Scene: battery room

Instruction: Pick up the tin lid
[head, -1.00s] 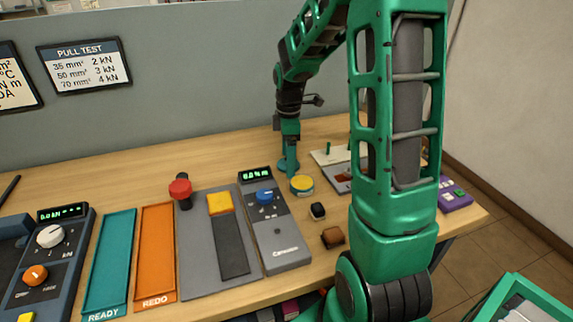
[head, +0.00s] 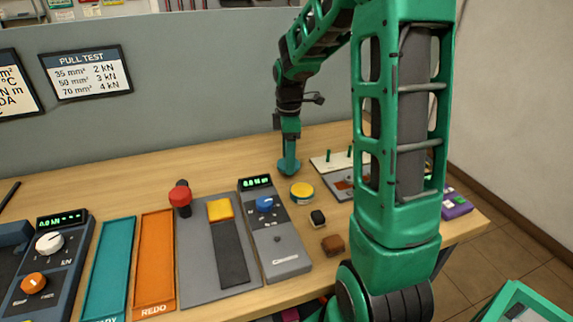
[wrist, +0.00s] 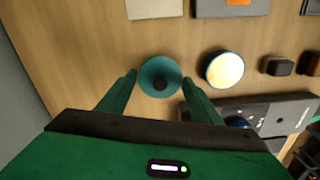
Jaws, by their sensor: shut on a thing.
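The tin lid (wrist: 153,66) is a round teal disc with a dark knob in its middle. In the wrist view it lies between the two green fingertips of my gripper (wrist: 160,80), which is shut on it. In the head view the lid (head: 289,168) shows under my gripper (head: 290,156) at the back of the bench, at or very near the wood. I cannot tell whether it is clear of the surface. A round yellow-topped tin (head: 301,191) with a teal side stands just beside it; in the wrist view its top (wrist: 225,69) looks pale.
A grey device with a blue knob (head: 265,204) stands left of the tin. A black block (head: 317,217) and a brown block (head: 333,244) lie in front of it. A cream board (head: 325,163) with green pegs is to the right. Bare wood (head: 220,165) lies to the left.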

